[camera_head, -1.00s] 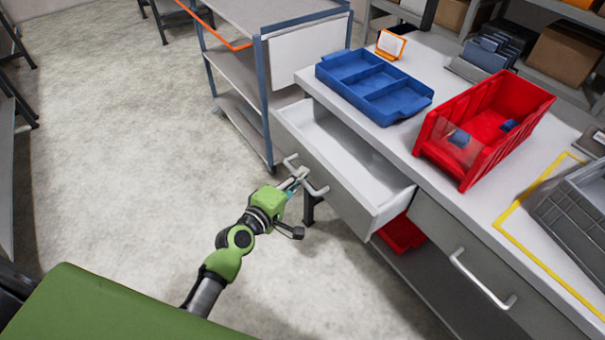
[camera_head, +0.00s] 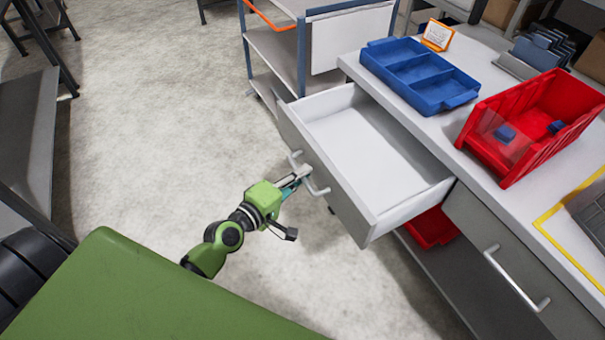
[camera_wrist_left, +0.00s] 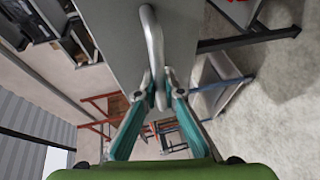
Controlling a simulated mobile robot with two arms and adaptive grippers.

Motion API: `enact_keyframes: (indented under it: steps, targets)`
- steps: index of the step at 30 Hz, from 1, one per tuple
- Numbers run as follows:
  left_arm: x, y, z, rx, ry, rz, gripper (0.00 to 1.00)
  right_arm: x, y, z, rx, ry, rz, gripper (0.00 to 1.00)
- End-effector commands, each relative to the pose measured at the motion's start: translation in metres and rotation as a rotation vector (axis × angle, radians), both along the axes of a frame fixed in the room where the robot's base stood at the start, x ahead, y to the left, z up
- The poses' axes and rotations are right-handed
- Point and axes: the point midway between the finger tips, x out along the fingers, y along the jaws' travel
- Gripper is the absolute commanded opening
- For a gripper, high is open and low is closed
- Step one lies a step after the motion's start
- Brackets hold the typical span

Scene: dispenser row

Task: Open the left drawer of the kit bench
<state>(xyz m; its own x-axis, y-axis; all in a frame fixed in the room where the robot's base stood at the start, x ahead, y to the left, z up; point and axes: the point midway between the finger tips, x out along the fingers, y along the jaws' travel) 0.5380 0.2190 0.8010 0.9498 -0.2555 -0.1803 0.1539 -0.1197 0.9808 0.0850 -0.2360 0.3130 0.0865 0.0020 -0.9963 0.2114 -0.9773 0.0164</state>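The left drawer (camera_head: 374,158) of the kit bench (camera_head: 432,122) stands well out from the bench. Its white inside looks empty. Its grey front carries a silver bar handle (camera_head: 321,191). My right gripper is in neither view.
A blue divided tray (camera_head: 415,70) and a red bin (camera_head: 520,150) with small blue pieces stand on the bench top. The right drawer (camera_head: 470,230) is shut. A wheeled cart (camera_head: 290,60) stands behind the open drawer. The floor (camera_head: 160,130) left of my arm is clear.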

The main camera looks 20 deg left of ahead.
Motion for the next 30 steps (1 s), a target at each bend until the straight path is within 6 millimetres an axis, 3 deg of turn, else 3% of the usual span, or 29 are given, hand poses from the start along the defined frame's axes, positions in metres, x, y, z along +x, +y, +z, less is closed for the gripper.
enact_keyframes:
  steps: [1,2,9,16,30]
  targets:
    - [0.000,0.000,-0.001,0.000,0.001,-0.001,0.19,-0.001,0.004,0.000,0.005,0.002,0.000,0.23]
    - [0.000,0.000,-0.001,0.000,0.001,-0.001,0.26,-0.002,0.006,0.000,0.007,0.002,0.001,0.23]
    - [0.000,0.000,0.000,0.000,0.000,0.000,0.26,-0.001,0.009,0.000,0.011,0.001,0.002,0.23]
    - [-0.008,0.002,0.001,0.001,0.001,0.000,0.26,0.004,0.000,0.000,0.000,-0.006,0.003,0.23]
    - [-0.086,0.023,0.014,0.004,0.005,-0.004,0.26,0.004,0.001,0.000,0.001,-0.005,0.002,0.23]
